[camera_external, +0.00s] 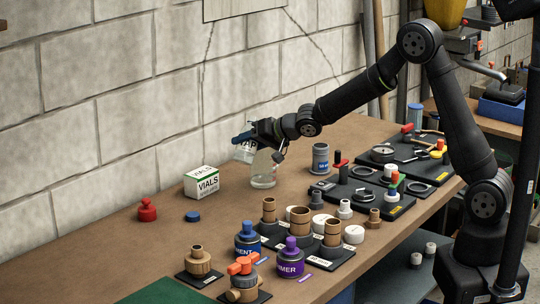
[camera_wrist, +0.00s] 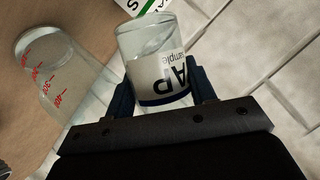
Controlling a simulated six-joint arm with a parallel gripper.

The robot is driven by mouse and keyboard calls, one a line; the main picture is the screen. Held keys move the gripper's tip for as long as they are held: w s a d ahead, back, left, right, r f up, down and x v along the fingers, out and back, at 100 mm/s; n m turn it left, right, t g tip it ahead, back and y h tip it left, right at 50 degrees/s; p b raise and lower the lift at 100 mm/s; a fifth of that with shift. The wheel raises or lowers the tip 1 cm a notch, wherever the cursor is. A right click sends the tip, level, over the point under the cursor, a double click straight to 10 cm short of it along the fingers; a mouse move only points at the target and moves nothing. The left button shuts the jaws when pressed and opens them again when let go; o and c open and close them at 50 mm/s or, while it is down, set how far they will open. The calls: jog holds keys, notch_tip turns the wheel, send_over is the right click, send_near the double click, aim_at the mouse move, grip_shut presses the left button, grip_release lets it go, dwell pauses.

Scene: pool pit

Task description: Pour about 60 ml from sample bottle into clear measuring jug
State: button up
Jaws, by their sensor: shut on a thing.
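The sample bottle (camera_external: 243,152) is clear with a white label, and in the wrist view (camera_wrist: 152,62) the label shows "sample" upside down. My gripper (camera_external: 251,138) is shut on it, with a blue finger on each side in the wrist view (camera_wrist: 163,92). The bottle is held tilted above the table, close to the upper left of the jug. The clear measuring jug (camera_external: 264,174) stands upright on the table; its red marks show in the wrist view (camera_wrist: 48,75). I cannot tell the liquid level in the jug, nor see a stream.
A white and green VIALS box (camera_external: 205,184) stands left of the jug, near the block wall. A red bottle (camera_external: 147,210) and blue cap (camera_external: 192,216) lie further left. A grey tin (camera_external: 320,158) stands right of the jug. Several fittings and paint pots crowd the front.

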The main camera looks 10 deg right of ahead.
jog(key=shift+s+a+f+n+t+b, duration=0.1)
jog(key=shift+s+f+n+t+b, duration=0.15)
jog(key=shift+f+n+t+b, duration=0.15)
jog(key=shift+n+t+h, duration=0.4)
jog(key=shift+n+h, duration=0.1)
notch_tip(320, 180, down, 7)
jog(key=shift+s+a+r, duration=0.15)
jog(key=shift+s+a+f+n+t+h+b, duration=0.15)
jog(key=shift+s+f+n+t+h, duration=0.05)
jog(key=shift+n+t, duration=0.35)
jog(key=shift+s+a+f+n+t+h+b, duration=0.2)
jog(key=shift+n+t, duration=0.25)
jog(key=shift+n, duration=0.2)
jog(key=shift+w, duration=0.1)
